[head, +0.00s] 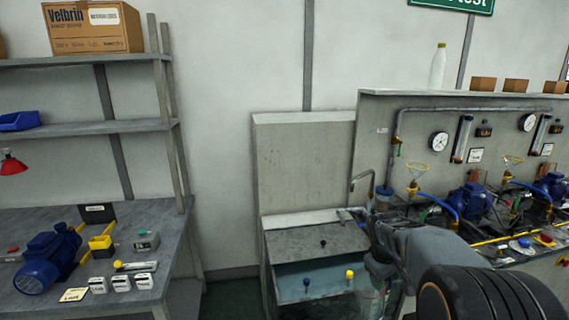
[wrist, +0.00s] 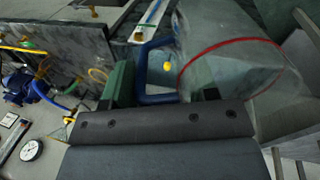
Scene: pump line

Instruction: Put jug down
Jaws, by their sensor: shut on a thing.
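The jug (wrist: 228,60) is clear, with a red line around it and a blue handle (wrist: 143,75). It fills the upper right of the wrist view, tilted in that picture. My gripper (wrist: 160,92) is shut on the blue handle; its green finger pads show beside it. In the head view, the jug (head: 371,302) is faint and see-through at the bottom, under my gripper (head: 378,262), in front of the sink bench. My arm covers part of it. I cannot tell whether its base touches anything.
A grey sink bench (head: 315,243) with a tap (head: 362,182) stands in the middle. The pump bench with blue pumps (head: 470,200) and gauges is at right. A workbench with a blue motor (head: 47,258) is at left. A gap of floor (head: 232,297) lies between.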

